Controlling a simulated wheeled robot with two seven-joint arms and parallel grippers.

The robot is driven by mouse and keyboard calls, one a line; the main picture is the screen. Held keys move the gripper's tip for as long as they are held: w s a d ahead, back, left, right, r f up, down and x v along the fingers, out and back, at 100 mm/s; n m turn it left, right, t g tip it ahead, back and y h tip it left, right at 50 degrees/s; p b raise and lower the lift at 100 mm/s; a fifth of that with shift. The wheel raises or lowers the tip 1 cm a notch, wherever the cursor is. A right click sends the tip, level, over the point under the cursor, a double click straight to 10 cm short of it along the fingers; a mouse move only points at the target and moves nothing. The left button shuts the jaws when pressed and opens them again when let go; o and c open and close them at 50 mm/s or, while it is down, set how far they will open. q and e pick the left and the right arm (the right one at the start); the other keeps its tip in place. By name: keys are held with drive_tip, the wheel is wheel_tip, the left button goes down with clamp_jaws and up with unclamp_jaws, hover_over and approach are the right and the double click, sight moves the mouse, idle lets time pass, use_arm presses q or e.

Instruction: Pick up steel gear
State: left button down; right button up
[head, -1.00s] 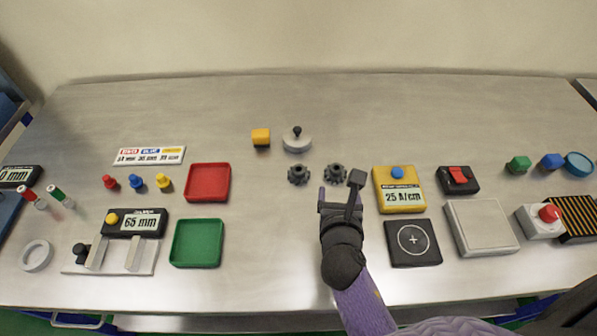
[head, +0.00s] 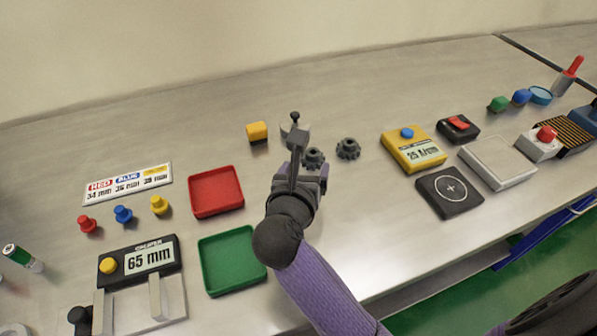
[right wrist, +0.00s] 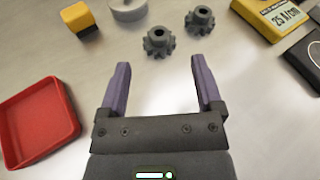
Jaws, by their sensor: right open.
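Two dark grey gears lie on the steel table, and I cannot tell which is the steel one. The left gear (head: 314,157) is partly hidden behind my right gripper in the head view; it also shows in the right wrist view (right wrist: 158,42). The right gear (head: 348,148) lies just beside it and also shows in the right wrist view (right wrist: 200,20). My right gripper (right wrist: 160,63) is open and empty, its two purple fingers apart. The left gear is just beyond the fingertips, roughly in line with the gap. My left gripper is not in view.
A pale round knobbed disc (head: 302,130) and a yellow-black block (head: 257,132) stand behind the gears. Red (head: 216,191) and green (head: 231,262) trays lie to the left. A yellow meter (head: 413,151) and a black pad (head: 449,191) are to the right.

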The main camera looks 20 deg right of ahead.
sight(312, 156)
drive_tip(key=shift+w+d+f+m+g+y+b, duration=0.1)
drive_tip(key=shift+w+f+m+g+y+b, duration=0.1)
drive_tip(key=shift+w+f+m, duration=0.25)
drive_tip(key=shift+w+d+f+m+g+y+b, duration=0.15)
drive_tip(key=shift+w+f+m+g, duration=0.1)
drive_tip(key=shift+f, duration=0.4)
drive_tip(key=b+x, duration=0.1)
drive_tip(key=x, duration=0.2)
drive_tip(key=b+x, duration=0.1)
drive_tip(key=x, duration=0.3)
drive_tip(key=shift+w+d+r, duration=0.15)
drive_tip(key=shift+d, duration=0.25)
drive_tip(key=shift+w+d, duration=0.15)
drive_tip(key=shift+w, duration=0.05)
drive_tip(key=shift+s, duration=0.1)
drive_tip(key=c, duration=0.9)
clamp_jaws()
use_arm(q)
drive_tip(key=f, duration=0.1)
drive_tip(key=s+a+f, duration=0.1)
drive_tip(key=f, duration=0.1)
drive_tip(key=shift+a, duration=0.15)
